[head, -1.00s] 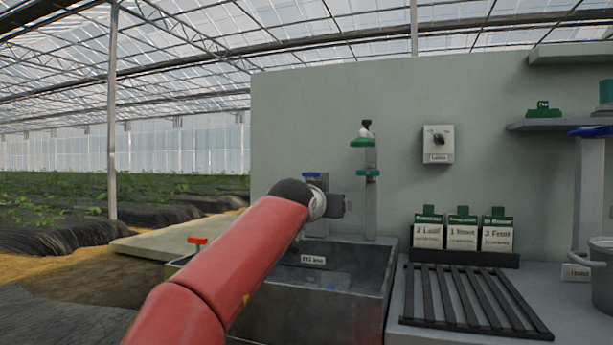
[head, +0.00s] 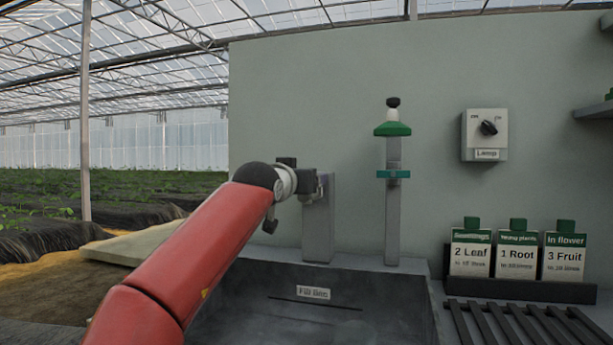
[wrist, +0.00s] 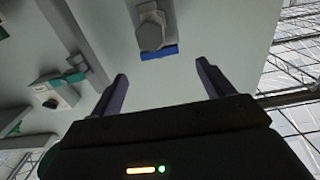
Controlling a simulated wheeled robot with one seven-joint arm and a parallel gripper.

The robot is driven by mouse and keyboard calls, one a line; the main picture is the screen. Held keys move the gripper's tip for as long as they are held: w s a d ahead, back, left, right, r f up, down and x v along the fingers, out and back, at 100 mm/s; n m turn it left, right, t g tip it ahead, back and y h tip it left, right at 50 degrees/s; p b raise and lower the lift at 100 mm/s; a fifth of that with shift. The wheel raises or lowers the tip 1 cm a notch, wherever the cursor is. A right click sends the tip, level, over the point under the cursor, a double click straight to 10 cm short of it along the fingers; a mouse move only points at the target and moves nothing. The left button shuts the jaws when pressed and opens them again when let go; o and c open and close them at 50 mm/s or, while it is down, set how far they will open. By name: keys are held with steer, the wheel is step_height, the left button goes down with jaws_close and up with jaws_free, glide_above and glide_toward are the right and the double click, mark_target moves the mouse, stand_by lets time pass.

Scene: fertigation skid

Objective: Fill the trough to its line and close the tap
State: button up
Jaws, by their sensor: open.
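The grey trough (head: 375,318) lies below the wall, with a "Fill line" label (head: 313,293) above a dark line on its inner back wall. I cannot tell the water level. A grey post (head: 319,225) stands behind the trough; my gripper (head: 312,184) is at its upper part and the arm hides part of the tap. In the wrist view, the tap (wrist: 151,32) is a grey knob with a blue bar (wrist: 160,53). My gripper (wrist: 162,74) is open, its fingers on either side below the bar, apart from it. No water stream shows.
A slim post with a green collar (head: 392,129) stands right of the tap. A lamp switch (head: 484,135) is on the wall. Labelled packs (head: 517,255) stand behind a black slatted rack (head: 525,322) at the right. Planted beds lie left.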

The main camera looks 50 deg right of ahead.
steer(key=p+x, duration=0.1)
steer(key=x, duration=0.3)
steer(key=shift+w+d+r+p, duration=0.1)
steer(key=shift+d+r+p, duration=0.05)
steer(key=shift+d+p, duration=0.15)
steer(key=shift+x, duration=0.95)
steer(key=shift+c, duration=0.3)
steer(key=c, duration=0.9)
steer(key=shift+c, duration=0.2)
